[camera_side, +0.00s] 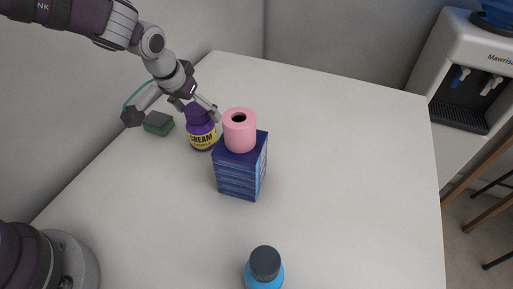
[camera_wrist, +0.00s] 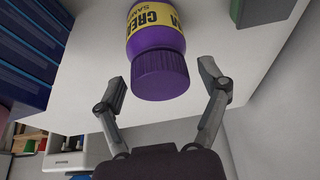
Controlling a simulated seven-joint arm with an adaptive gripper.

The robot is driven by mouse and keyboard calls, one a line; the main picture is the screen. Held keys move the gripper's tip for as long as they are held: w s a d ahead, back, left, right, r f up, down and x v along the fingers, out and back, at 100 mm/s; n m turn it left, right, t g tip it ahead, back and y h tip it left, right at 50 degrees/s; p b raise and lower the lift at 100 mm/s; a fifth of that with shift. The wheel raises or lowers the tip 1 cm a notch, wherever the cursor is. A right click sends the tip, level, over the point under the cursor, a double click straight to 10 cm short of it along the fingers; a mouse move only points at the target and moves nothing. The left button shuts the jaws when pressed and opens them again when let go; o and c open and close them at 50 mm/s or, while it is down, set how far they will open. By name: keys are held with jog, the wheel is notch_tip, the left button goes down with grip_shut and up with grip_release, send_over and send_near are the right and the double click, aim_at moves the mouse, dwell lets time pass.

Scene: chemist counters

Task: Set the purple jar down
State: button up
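The purple jar (camera_side: 201,132) with a yellow "CREAM" label appears to stand upright on the white table, left of the blue box stack. My gripper (camera_side: 197,103) is at the top of the jar. In the wrist view the jar's purple ribbed lid (camera_wrist: 160,76) lies between my two fingers, with a visible gap on each side. The fingers are spread and do not appear to press on the lid. The jar's base is cut off in the wrist view.
A blue box stack (camera_side: 238,176) with a pink roll (camera_side: 239,132) on top stands close beside the jar's right. A green and dark sponge (camera_side: 158,124) lies to the left. A blue bottle (camera_side: 264,272) stands at the front. The table's right half (camera_side: 350,160) is clear.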

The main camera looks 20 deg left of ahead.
jog(key=v, duration=1.2)
jog(key=s+a+r, duration=0.1)
jog(key=s+a, duration=0.2)
jog(key=s, duration=0.4)
jog(key=s+a+r+t, duration=0.1)
jog(key=s+a, duration=0.3)
jog(key=s, duration=0.4)
jog(key=shift+r, duration=0.65)
jog(key=shift+w, duration=0.1)
